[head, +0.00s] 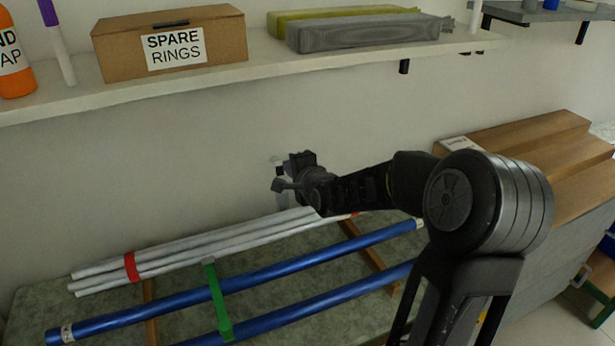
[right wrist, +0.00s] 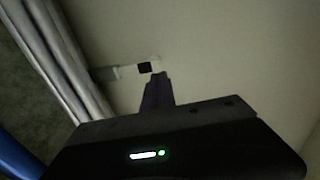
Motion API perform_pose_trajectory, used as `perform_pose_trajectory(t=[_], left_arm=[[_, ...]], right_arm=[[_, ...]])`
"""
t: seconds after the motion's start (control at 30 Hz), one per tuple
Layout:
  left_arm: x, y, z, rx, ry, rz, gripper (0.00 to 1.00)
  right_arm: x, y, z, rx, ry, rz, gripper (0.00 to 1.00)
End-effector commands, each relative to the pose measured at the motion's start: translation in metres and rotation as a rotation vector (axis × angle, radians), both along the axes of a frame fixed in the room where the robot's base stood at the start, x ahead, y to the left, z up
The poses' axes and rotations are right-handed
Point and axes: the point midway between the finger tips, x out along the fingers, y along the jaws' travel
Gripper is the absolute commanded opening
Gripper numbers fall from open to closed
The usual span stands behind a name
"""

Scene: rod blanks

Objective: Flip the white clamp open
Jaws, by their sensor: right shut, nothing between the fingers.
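A pale upright piece, which looks like the white clamp (head: 279,168), shows partly behind my right gripper (head: 281,184), above the far ends of the white rods. In the right wrist view a whitish bar with a dark square block, likely the same clamp (right wrist: 113,73), sticks out from the rods, just beyond the tips of my right gripper (right wrist: 157,80). The right gripper is shut and empty. I cannot tell whether it touches the clamp. The lower part of the clamp is hidden by my arm in the head view. My left gripper is not in view.
White rods (head: 190,246) with a red band lie at the back of the bench (head: 50,300). Blue rods (head: 240,281) lie in front, with a green clamp (head: 217,300) across them. A shelf (head: 250,60) with a "SPARE RINGS" box (head: 170,40) hangs above. Wooden boards (head: 530,145) are at right.

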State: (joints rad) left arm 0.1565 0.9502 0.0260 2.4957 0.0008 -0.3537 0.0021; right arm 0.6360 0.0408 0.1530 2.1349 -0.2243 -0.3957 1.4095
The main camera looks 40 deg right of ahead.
Motion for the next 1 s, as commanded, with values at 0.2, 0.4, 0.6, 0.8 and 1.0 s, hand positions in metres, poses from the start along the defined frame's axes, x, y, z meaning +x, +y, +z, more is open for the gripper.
perform_pose_trajectory(t=[0.2,0.4,0.6,0.8,1.0], left_arm=[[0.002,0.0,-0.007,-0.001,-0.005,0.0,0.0],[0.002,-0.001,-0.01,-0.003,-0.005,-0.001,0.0],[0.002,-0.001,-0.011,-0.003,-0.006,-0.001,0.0],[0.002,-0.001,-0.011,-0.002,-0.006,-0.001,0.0],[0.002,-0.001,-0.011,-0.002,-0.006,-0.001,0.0]], right_arm=[[-0.027,0.008,0.015,-0.002,-0.002,-0.001,0.0],[-0.057,0.018,0.032,0.0,-0.002,0.0,0.0],[-0.071,0.023,0.04,0.002,0.002,0.001,0.0],[-0.073,0.023,0.041,0.003,0.001,0.0,0.0],[-0.073,0.023,0.041,0.002,0.001,-0.001,0.0]])
